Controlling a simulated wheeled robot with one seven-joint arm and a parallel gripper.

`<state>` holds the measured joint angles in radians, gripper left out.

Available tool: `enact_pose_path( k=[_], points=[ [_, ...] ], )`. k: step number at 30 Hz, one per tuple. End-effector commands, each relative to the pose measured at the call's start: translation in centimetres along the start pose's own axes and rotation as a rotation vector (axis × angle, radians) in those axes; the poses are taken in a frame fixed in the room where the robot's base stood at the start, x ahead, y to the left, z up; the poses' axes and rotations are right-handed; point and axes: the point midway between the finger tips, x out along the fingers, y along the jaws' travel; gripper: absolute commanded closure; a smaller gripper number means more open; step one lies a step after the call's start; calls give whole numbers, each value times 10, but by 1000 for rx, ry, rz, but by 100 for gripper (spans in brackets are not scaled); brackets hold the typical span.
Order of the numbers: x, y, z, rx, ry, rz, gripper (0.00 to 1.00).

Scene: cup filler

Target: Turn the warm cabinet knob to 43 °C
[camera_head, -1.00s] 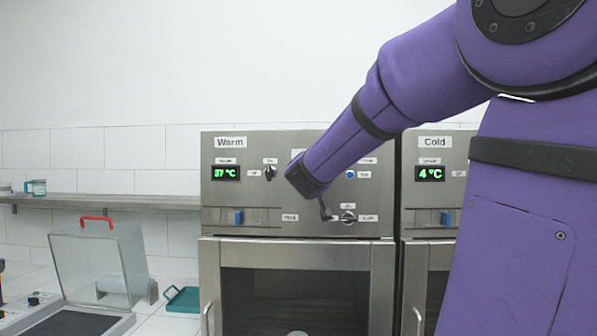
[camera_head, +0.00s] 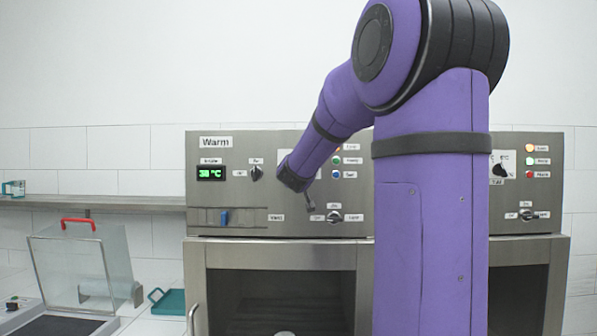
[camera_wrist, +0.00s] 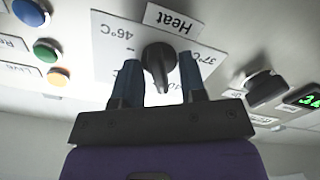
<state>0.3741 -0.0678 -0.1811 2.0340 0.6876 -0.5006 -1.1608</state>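The warm cabinet (camera_head: 265,220) stands ahead in the head view, with a "Warm" label and a green display (camera_head: 211,173) that appears to read 38 °C, its second digit unclear. In the wrist view the black Heat knob (camera_wrist: 158,62) sits on a white dial plate (camera_wrist: 103,38) marked 46 °C and 37 °C; other marks are partly covered. My gripper (camera_wrist: 159,70) has one finger on each side of the knob, with a visible gap to its narrow handle; it looks open. In the head view my arm hides the Heat knob.
Another black knob (camera_head: 257,173) is beside the display, and a lower knob (camera_head: 335,216) is below my forearm. Colored buttons (camera_wrist: 45,50) are close to the dial. A clear-lidded device (camera_head: 85,265) and teal tray (camera_head: 170,301) are at left.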

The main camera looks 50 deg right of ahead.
Motion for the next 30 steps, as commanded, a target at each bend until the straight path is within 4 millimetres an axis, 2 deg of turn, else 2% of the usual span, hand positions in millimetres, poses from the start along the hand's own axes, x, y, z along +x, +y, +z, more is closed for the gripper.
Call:
enact_pose_path(
  k=[4, 9, 20, 30],
  points=[
    [0, 0, 0, 0, 0, 0, 62],
    [0, 0, 0, 0, 0, 0, 100],
    [0, 0, 0, 29, 1, 0, 100],
    [-1, 0, -1, 234, 1, -1, 100]
  ],
)
